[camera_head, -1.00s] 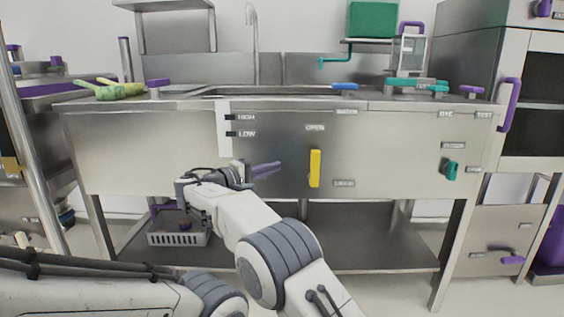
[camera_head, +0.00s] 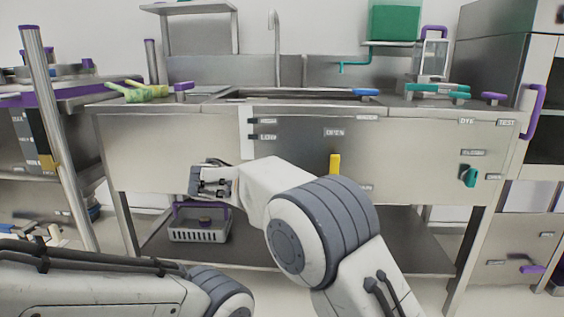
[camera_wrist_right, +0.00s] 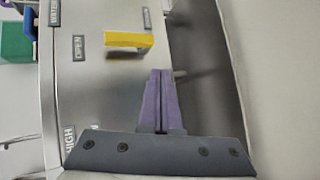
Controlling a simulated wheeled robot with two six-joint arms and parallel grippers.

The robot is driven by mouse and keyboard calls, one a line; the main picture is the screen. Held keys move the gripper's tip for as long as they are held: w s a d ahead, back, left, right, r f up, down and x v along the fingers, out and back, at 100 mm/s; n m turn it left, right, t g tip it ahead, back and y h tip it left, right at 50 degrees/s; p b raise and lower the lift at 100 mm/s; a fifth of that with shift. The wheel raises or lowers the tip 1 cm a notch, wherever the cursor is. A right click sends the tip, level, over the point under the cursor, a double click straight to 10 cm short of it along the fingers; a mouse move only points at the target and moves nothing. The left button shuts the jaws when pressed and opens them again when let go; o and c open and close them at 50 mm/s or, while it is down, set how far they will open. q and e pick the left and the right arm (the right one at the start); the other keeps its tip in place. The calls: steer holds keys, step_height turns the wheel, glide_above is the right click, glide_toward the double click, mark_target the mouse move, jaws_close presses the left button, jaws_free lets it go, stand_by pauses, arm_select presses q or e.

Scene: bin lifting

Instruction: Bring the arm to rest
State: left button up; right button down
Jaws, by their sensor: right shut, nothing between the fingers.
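My right arm (camera_head: 320,225) reaches in from the lower right, and its wrist (camera_head: 210,181) is in front of the sink unit's left part, above the lower shelf. The fingers are not clear in the head view. In the right wrist view the two purple fingers of my right gripper (camera_wrist_right: 161,78) are together, with nothing between them. They point toward the yellow lever (camera_wrist_right: 129,40) on the sink's front panel, apart from it in the picture. My left arm (camera_head: 95,285) lies across the lower left; its gripper is out of view.
A grey basket (camera_head: 200,234) with a purple handle stands on the lower shelf, below my right wrist. The steel sink unit (camera_head: 160,150) fills the middle, with a teal knob (camera_head: 470,177) at right. A steel post (camera_head: 52,110) stands at left.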

steer(key=s+d+f+m+g+y+p, duration=0.1)
steer(key=s+f+g+y+p, duration=0.2)
steer(key=s, duration=1.1)
steer(key=s+d+f+g+y+p, duration=0.1)
steer(key=s+d+f+g+y, duration=0.2)
steer(key=s, duration=1.1)
steer(key=s+f+m+g+y+p, duration=0.1)
steer(key=s+g+y+p, duration=0.3)
steer(key=s, duration=1)
step_height(320, 180, up, 38)
steer(key=p, duration=3.5)
steer(key=shift+w+t+y+p, duration=0.4)
steer(key=shift+w, duration=0.05)
steer(key=shift+f, duration=0.1)
